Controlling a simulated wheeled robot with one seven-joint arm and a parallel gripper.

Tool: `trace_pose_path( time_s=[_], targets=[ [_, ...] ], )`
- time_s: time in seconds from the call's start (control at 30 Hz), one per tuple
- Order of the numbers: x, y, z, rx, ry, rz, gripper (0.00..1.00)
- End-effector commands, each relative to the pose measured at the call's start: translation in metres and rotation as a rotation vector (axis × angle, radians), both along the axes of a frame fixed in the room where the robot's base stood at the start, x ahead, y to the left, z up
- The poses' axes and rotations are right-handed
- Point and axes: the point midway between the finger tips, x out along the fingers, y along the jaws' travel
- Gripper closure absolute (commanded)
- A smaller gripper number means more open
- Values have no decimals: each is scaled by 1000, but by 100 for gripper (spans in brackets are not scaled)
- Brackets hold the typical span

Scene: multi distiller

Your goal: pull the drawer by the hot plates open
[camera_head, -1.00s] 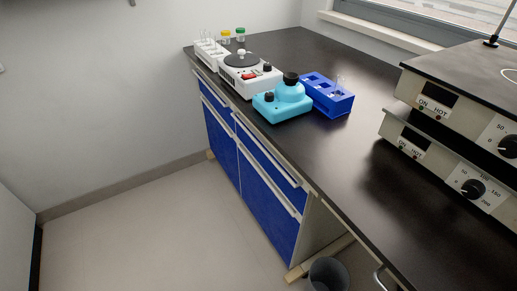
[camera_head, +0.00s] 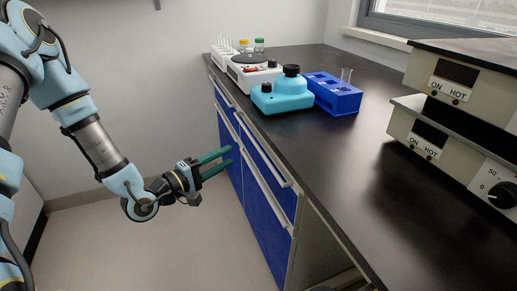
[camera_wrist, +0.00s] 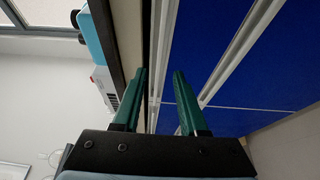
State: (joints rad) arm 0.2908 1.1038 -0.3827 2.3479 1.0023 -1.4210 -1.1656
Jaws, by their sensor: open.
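Two stacked hot plates (camera_head: 450,140) stand on the black counter at the right in the head view. Under the counter to their left is a cabinet with blue fronts and long pale handles; its nearer upper drawer (camera_head: 262,158) looks shut. A taller blue front (camera_head: 262,215) is below it. My gripper (camera_head: 228,157) is open and empty, its green fingers pointing at the cabinet's left part. In the wrist view my gripper (camera_wrist: 159,72) is open before the blue fronts (camera_wrist: 285,60) and a pale handle (camera_wrist: 240,45). I cannot tell whether the fingers touch anything.
On the counter (camera_head: 345,170) stand a cyan device (camera_head: 283,97), a blue rack (camera_head: 333,97) with a glass tube, a white device (camera_head: 250,76) and a tube rack (camera_head: 223,50). The floor (camera_head: 180,245) before the cabinet is clear.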

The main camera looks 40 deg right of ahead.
Motion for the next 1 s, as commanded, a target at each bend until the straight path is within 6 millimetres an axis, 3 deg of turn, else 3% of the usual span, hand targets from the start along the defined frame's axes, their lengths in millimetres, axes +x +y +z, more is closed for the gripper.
trace_pose_path(
  time_s=[0.5, 0.7, 1.0],
  targets=[
    [2, -86, 1, 2, -5, -1, 57],
    [2, -98, 1, 4, -5, 1, 57],
    [3, -99, 0, 4, -4, 1, 61]
  ],
)
